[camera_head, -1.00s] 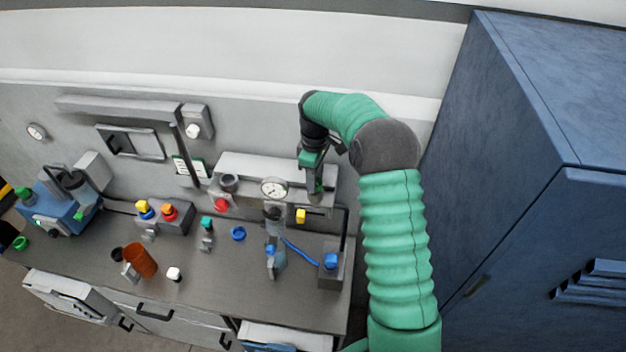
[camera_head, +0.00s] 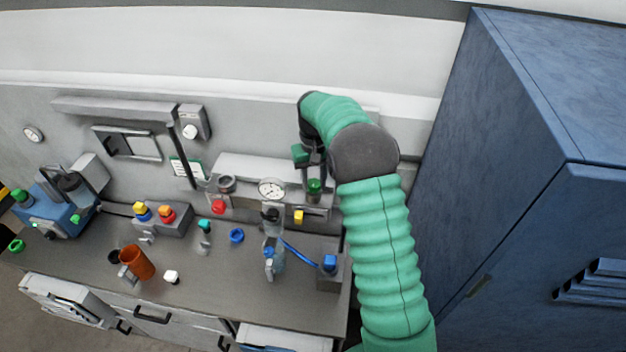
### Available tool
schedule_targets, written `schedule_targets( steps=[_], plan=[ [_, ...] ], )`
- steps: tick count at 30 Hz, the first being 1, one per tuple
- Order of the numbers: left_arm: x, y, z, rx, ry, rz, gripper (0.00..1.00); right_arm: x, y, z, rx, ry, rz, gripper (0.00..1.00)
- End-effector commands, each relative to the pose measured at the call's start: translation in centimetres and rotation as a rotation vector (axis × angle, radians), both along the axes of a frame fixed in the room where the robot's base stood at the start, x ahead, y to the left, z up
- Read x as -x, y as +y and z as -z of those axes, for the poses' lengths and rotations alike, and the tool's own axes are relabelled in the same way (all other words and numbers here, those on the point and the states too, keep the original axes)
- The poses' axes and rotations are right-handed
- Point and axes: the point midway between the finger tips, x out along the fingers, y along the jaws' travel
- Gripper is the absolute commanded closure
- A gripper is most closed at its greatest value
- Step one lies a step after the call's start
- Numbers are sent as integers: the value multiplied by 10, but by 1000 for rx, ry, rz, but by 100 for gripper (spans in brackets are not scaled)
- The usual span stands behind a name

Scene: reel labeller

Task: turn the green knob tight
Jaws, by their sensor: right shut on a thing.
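The green knob (camera_head: 314,186) is on the front of the grey wall-side machine, right of its round gauge. My right gripper (camera_head: 313,174) comes down from the green arm to the knob and is shut on it. The fingertips are small and dark here, and the arm's wrist hides part of the area behind. My left gripper is not in view.
The machine also bears a gauge (camera_head: 271,189), a red knob (camera_head: 218,206) and a yellow knob (camera_head: 298,216). A blue cabinet (camera_head: 520,140) stands at the right.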

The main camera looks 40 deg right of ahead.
Motion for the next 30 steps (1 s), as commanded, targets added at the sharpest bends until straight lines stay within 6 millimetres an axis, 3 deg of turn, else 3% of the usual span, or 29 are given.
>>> schedule_targets(
  steps=[12, 29, 30],
  plan=[
    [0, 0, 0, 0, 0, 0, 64, -1, -1, -1, 3, -3, 201, 100],
    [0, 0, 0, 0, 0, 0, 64, -3, -2, -4, 7, -10, 231, 100],
    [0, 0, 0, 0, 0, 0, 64, -3, -2, -4, 6, -11, 231, 59]
  ],
)
